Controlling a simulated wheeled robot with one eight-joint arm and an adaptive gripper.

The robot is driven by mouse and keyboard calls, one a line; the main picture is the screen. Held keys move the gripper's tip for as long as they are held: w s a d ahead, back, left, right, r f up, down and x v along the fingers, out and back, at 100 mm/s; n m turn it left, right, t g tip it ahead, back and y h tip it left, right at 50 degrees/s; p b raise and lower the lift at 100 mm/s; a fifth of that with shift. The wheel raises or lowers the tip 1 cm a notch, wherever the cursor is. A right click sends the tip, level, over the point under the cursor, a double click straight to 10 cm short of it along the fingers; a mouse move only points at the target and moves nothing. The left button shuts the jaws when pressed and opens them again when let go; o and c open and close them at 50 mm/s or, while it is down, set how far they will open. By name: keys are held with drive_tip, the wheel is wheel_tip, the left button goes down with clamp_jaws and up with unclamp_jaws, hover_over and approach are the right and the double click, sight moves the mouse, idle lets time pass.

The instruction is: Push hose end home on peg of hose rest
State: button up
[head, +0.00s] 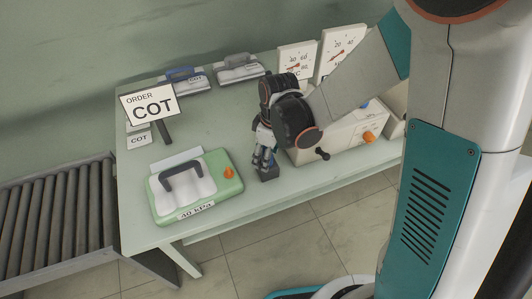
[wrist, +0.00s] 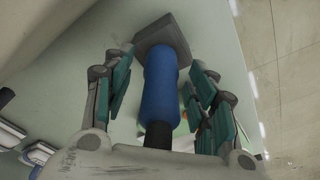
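The hose end is a blue sleeve (wrist: 160,88) with a black part (wrist: 157,135) at its near end, in the middle of the wrist view. Its far end meets the dark grey block of the hose rest (wrist: 163,38); the peg is hidden, and I cannot tell how far the sleeve sits on it. In the head view the hose rest (head: 268,174) stands near the table's front edge, under my gripper (head: 264,160). In the wrist view my gripper's fingers (wrist: 160,75) stand either side of the sleeve, with gaps showing; it looks open.
A cream box with an orange knob (head: 340,130) stands right of my gripper. A green 40 kPa unit (head: 228,188) is at front left. The COT sign (head: 151,103), handled units (head: 240,70) and gauges (head: 297,62) stand behind. A roller conveyor (head: 50,215) is left.

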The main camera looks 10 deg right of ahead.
drive_tip(key=shift+r, duration=0.1)
drive_tip(key=r, duration=0.7)
drive_tip(key=s+d+r, duration=0.1)
drive_tip(key=r, duration=0.3)
drive_tip(key=shift+d+r, duration=0.1)
drive_tip(key=shift+r, duration=0.25)
drive_tip(key=s+d+r+m+t+h, duration=0.1)
drive_tip(key=s+d+r+m+t, duration=0.5)
drive_tip(key=s+d+m, duration=0.6)
drive_tip(key=shift+d+r+t, duration=0.3)
drive_tip(key=shift+d+r, duration=0.4)
drive_tip(key=shift+r, duration=0.55)
drive_tip(key=shift+s, duration=0.1)
idle(0.5)
